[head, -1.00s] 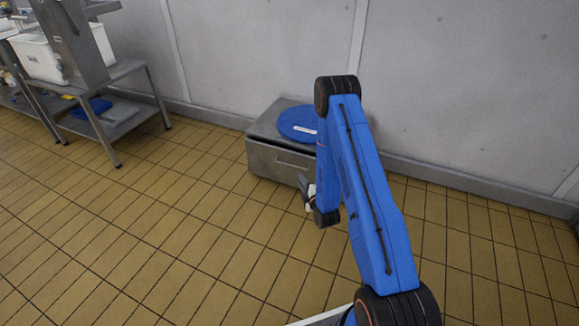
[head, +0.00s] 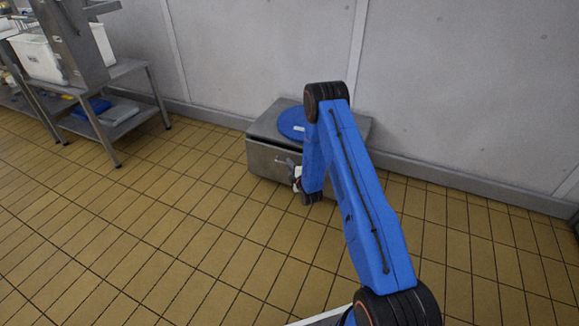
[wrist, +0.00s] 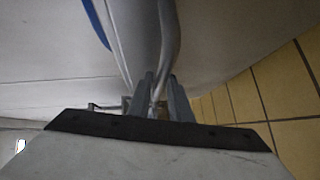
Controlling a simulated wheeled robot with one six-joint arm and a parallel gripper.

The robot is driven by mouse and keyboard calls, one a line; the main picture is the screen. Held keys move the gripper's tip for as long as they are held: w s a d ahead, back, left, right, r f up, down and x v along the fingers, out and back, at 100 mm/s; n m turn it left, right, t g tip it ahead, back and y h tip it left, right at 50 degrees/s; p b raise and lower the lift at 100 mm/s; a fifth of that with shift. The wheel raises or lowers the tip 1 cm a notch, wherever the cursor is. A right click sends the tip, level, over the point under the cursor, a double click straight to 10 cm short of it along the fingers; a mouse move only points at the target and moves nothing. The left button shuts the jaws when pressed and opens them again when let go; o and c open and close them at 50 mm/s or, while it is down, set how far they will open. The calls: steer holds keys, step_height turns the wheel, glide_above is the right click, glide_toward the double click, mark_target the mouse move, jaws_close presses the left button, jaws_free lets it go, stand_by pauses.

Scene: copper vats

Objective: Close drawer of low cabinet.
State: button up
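The low cabinet (head: 268,158) is a grey metal box on the floor against the wall. Its front faces the lower left, with a small handle (head: 283,160) near the right part of that front. My gripper (head: 297,176) is low at the front right of the cabinet, partly hidden by my blue arm. How far the drawer stands out is hidden too. In the wrist view, the two grey fingers of my gripper (wrist: 160,95) stand apart beside a rounded metal bar (wrist: 169,45) that runs down toward the space between them. Whether they grip it is unclear.
A blue round lid (head: 291,123) lies on the cabinet top. A steel table (head: 125,70) with a white bin (head: 38,60) stands at the far left. The tiled floor (head: 170,230) in front of the cabinet is clear. The grey wall (head: 260,50) is behind.

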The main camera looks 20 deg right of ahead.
mark_target(294, 160)
steer(key=shift+w, duration=0.1)
jaws_close()
steer(key=w+d, duration=0.2)
steer(key=w, duration=0.1)
steer(key=shift+w+d, duration=0.1)
steer(key=shift+d, duration=0.25)
jaws_free()
steer(key=shift+d+r, duration=0.1)
steer(key=s+d+r, duration=0.1)
steer(key=s+r, duration=0.1)
steer(key=s, duration=1.5)
steer(key=shift+s, duration=0.15)
